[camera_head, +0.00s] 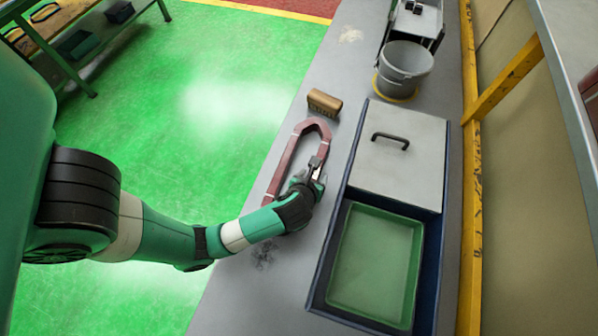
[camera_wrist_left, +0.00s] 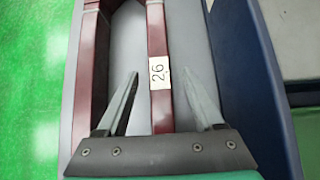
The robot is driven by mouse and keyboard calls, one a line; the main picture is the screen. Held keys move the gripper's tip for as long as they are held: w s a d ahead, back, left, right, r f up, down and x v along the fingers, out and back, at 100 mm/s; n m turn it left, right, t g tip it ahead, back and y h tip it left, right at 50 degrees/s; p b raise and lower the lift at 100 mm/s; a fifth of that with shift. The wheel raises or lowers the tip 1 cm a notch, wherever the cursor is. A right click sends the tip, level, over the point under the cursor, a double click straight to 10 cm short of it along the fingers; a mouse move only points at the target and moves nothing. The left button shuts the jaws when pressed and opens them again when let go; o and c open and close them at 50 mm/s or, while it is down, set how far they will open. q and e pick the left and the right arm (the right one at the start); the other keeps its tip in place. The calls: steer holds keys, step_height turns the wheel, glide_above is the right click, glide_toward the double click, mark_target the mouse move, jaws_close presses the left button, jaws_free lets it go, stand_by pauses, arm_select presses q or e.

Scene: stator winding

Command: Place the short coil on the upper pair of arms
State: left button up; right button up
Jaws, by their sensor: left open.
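A dark red coil (camera_head: 284,165), a long closed loop with pointed ends, lies on the grey bench. My left gripper (camera_head: 315,168) is over the coil's right side in the head view. In the left wrist view the open fingers (camera_wrist_left: 160,75) stand either side of that side, near the label, with gaps showing. I cannot tell their height above the bench. The near part of the coil is partly hidden by my gripper. No upper pair of arms is identifiable, and my right gripper is out of view.
Right of the coil is a blue bin (camera_head: 316,290) with a green tray (camera_head: 333,270) and a grey lid (camera_head: 400,165) with a black handle. A brown block (camera_head: 324,103) lies beyond the coil. A grey bucket (camera_head: 403,65) stands farther back. Bare bench (camera_head: 335,70) lies beyond the block.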

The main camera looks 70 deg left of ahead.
arm_select(q)
steer(key=shift+x, duration=1.25)
jaws_close()
steer(key=shift+r, duration=0.15)
